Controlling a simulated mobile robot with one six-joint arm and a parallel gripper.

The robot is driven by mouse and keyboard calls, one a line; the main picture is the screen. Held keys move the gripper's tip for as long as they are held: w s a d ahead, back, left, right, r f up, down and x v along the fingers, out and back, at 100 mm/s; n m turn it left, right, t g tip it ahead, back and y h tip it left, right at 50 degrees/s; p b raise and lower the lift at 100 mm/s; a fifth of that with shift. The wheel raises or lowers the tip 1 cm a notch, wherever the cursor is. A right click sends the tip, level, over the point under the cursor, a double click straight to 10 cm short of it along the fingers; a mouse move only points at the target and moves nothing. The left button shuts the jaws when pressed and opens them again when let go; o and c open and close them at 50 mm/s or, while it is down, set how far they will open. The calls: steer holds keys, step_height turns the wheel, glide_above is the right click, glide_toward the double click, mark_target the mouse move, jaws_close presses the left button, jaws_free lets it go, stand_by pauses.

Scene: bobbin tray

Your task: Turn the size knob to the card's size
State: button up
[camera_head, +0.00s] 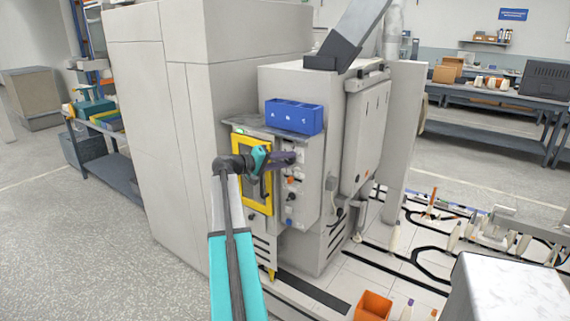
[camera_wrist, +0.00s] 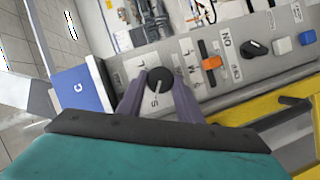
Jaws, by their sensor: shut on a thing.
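In the wrist view the size knob (camera_wrist: 160,81) is a round black dial with a pale pointer line, on a light grey panel. An S is printed close to it, on the side toward my gripper, and the pointer slants toward that S. Other marks beside the knob are partly hidden or too small to read surely. My gripper (camera_wrist: 159,88) has its two purple-grey fingers shut on the knob, one on each side. In the head view my gripper (camera_head: 293,158) is at the machine's front panel and hides the knob. I cannot make out a size card.
An orange switch (camera_wrist: 210,61), a black selector (camera_wrist: 255,48), a white button (camera_wrist: 282,46) and a blue button (camera_wrist: 307,38) share the panel. A blue lettered bin (camera_head: 294,117) sits above. A yellow-framed door (camera_head: 263,191) is beside the panel.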

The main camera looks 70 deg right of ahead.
steer(key=shift+w+n, duration=0.1)
steer(key=shift+n, duration=0.4)
steer(key=o, duration=1)
steer(key=shift+o, duration=0.2)
steer(key=b+v, duration=0.2)
steer(key=v, duration=1.1)
steer(key=shift+w+a, duration=0.3)
steer(key=shift+f, duration=0.2)
